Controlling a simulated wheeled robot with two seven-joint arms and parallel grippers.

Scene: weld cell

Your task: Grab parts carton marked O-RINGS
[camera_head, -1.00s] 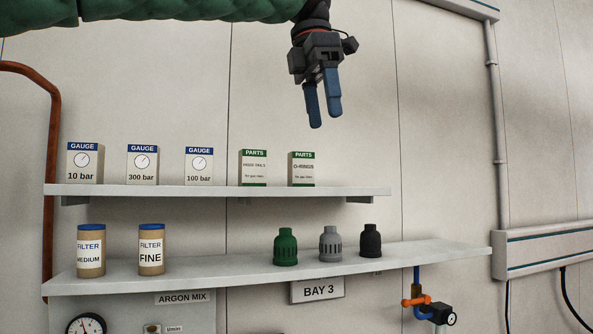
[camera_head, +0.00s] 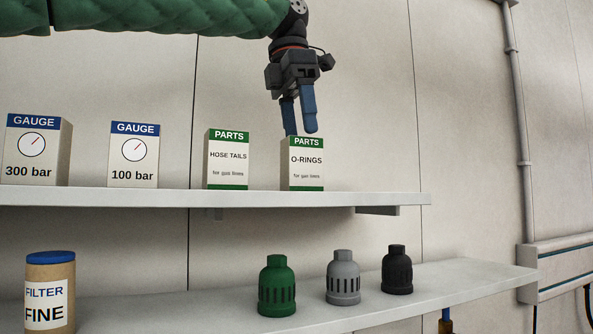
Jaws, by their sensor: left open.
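The O-RINGS parts carton (camera_head: 305,165), white with a green top band and green bottom stripe, stands upright on the upper shelf, the rightmost box there. My left gripper (camera_head: 300,132) comes down from above with its two blue fingers pointing down, just over the carton's top. It is open and holds nothing. One fingertip is partly hidden behind the carton's top edge; I cannot tell whether it touches. My right gripper is not in view.
The HOSE TAILS parts carton (camera_head: 228,160) stands just left, with the 100 bar gauge box (camera_head: 134,155) and 300 bar gauge box (camera_head: 35,152) farther left. The upper shelf (camera_head: 365,198) is clear right of the O-RINGS carton. Green, grey and black caps stand on the lower shelf (camera_head: 440,281).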

